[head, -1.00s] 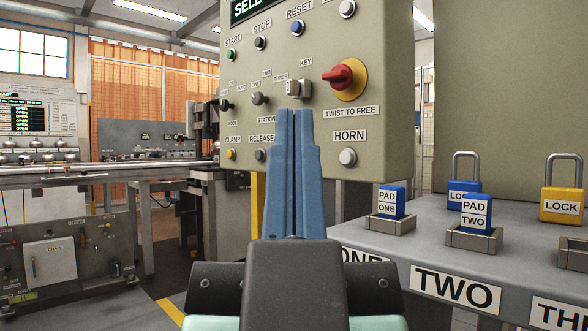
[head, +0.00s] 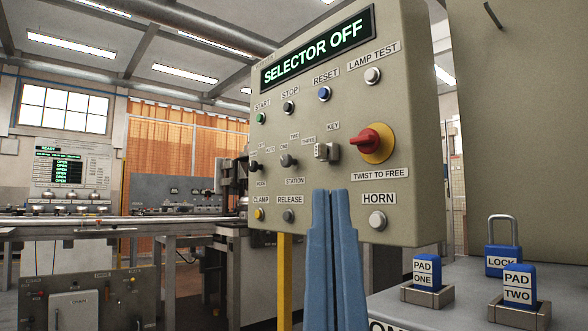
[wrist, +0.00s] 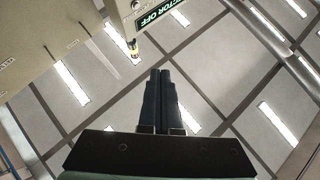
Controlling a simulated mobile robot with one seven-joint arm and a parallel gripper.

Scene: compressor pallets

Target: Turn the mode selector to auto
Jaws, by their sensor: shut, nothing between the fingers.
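The mode selector (head: 254,166) is a small dark knob at the left of the grey control panel (head: 420,215) in the head view. Small labels surround it, one reading AUTO at its upper right; its exact pointing is too small to tell. The panel's display (head: 318,47) reads SELECTOR OFF, and part of it shows in the wrist view (wrist: 163,15). My gripper (head: 330,193) has its blue fingers shut and empty, pointing up before the panel's lower part, right of and below the selector. The wrist view shows the shut fingers (wrist: 162,72) against the ceiling.
A bench with blue pads (head: 426,271) and a padlock (head: 502,262) stands at lower right. A yellow post (head: 284,285) stands below the panel.

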